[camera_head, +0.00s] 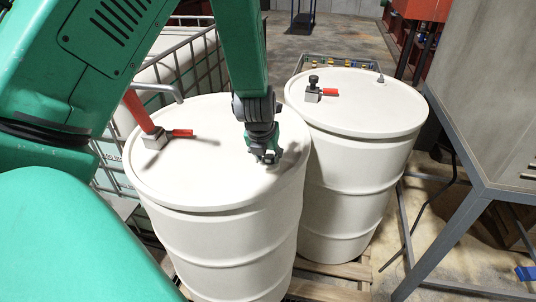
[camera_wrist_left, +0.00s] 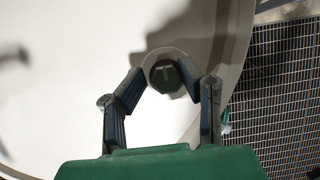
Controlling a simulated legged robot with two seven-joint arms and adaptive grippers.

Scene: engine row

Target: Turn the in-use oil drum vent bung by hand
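Two white drums stand side by side: a left drum (camera_head: 200,182) with a red pipe and tap in its lid, and a right drum (camera_head: 365,110). My left gripper (camera_head: 266,157) points down at the left drum's lid, near its right side. In the left wrist view, a small dark round vent bung (camera_wrist_left: 165,74) sits on the white lid (camera_wrist_left: 75,60). The two fingers of my left gripper (camera_wrist_left: 160,83) are spread on either side of it. The right finger looks very close to it; contact cannot be told. In the head view the gripper hides the bung. My right gripper is not in view.
The red pipe (camera_head: 139,110) and a red-handled tap (camera_head: 181,133) rise from the left drum's lid. Another red-handled valve (camera_head: 328,92) sits on the right drum. A wire cage (camera_head: 180,65) stands behind at left; a grey metal stand (camera_head: 470,215) is at right.

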